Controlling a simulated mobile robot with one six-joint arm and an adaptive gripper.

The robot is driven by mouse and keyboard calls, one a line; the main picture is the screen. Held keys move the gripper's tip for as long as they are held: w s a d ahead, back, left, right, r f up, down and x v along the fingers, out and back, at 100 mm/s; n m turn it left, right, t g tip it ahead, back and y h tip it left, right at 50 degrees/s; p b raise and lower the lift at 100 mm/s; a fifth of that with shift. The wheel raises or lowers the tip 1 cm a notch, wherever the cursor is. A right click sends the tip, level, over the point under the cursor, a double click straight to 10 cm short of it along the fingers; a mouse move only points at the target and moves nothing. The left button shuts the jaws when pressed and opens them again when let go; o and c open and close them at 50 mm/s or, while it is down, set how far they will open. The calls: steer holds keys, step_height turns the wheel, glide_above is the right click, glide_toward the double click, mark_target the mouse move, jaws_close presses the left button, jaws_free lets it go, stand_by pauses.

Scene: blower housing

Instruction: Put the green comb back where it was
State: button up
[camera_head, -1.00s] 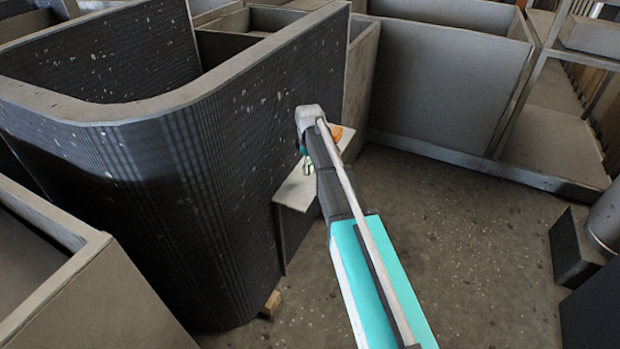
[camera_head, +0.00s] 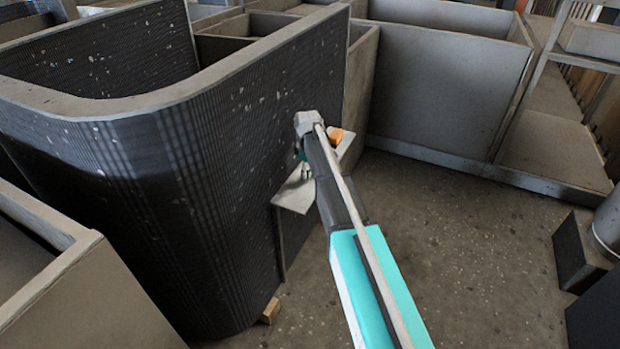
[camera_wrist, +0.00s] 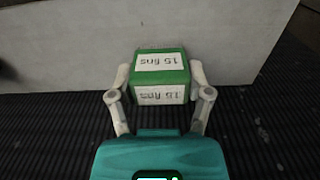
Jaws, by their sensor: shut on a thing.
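The green comb (camera_wrist: 161,63) shows in the wrist view as a green block with white labels reading "15 fins". My gripper (camera_wrist: 161,82) is shut on it, one pale finger on each side. The comb lies in front of a pale flat surface (camera_wrist: 60,45), and I cannot tell whether it touches it. In the head view my gripper (camera_head: 304,160) is just above a small pale shelf (camera_head: 293,196) beside the dark ribbed housing wall. My arm hides most of the comb there.
The dark ribbed housing (camera_head: 215,150) stands close on the left. An orange thing (camera_head: 346,141) is beside my gripper over the shelf's far end. Grey bins (camera_head: 430,90) stand behind. The speckled floor (camera_head: 460,250) at right is open, with a dark block (camera_head: 580,250) at its edge.

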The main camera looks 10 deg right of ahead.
mark_target(308, 167)
steer(key=shift+f+b, duration=0.8)
steer(key=shift+f, duration=0.35)
steer(key=o, duration=1)
steer(key=shift+r, duration=0.15)
step_height(308, 167, up, 12)
steer(key=p, duration=1.2)
steer(key=shift+s, duration=0.15)
